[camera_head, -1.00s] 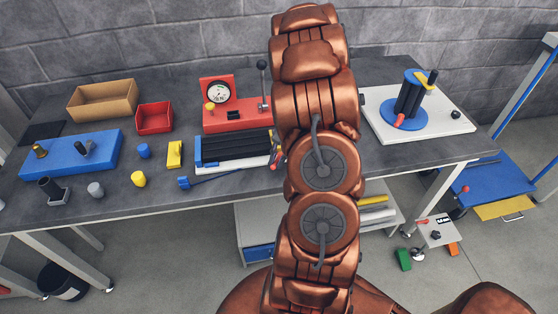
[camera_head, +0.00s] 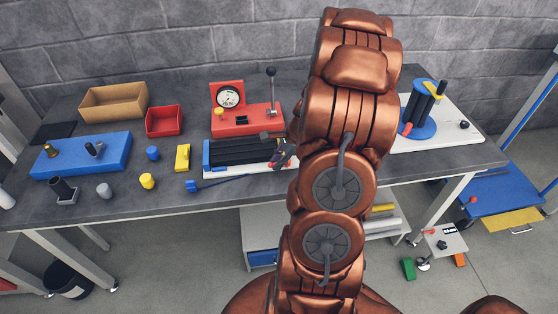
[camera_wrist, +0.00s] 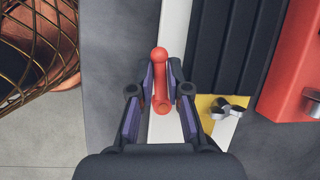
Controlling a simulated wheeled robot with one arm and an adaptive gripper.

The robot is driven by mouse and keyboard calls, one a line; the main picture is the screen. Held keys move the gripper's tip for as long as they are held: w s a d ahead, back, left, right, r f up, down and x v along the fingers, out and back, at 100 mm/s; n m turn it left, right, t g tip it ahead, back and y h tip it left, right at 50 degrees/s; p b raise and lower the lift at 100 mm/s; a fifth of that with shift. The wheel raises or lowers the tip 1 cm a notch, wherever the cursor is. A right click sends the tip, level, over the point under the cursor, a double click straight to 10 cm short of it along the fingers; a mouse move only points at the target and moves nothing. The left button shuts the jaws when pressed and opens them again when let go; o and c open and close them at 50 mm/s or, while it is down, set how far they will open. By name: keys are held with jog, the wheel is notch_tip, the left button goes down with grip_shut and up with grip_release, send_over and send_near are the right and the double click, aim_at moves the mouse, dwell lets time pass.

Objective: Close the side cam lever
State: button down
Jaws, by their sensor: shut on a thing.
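The side cam lever (camera_wrist: 159,78) is a red bar with a round knob at its far end, in the middle of the wrist view. My gripper (camera_wrist: 161,88) has one finger on each side of it and is shut on the lever. The lever sits beside the strip feed rack (camera_wrist: 237,60), which has dark parallel channels and a white edge. In the head view the rack (camera_head: 245,152) lies on the bench, and my gripper (camera_head: 283,155) is at its right end. My arm hides part of that end, and the lever is hard to make out there.
A yellow plate with a metal wing knob (camera_wrist: 227,110) is close to the right finger. A red gauge stand (camera_head: 245,120) with an upright lever is behind the rack. A blue rod (camera_head: 215,184) lies in front. A white board with a blue reel (camera_head: 418,130) stands right.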

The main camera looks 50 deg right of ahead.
jog(key=shift+w+m, duration=0.1)
jog(key=shift+m, duration=0.3)
jog(key=c, duration=1.1)
grip_release()
jog(key=shift+c, duration=0.2)
jog(key=shift+d, duration=0.1)
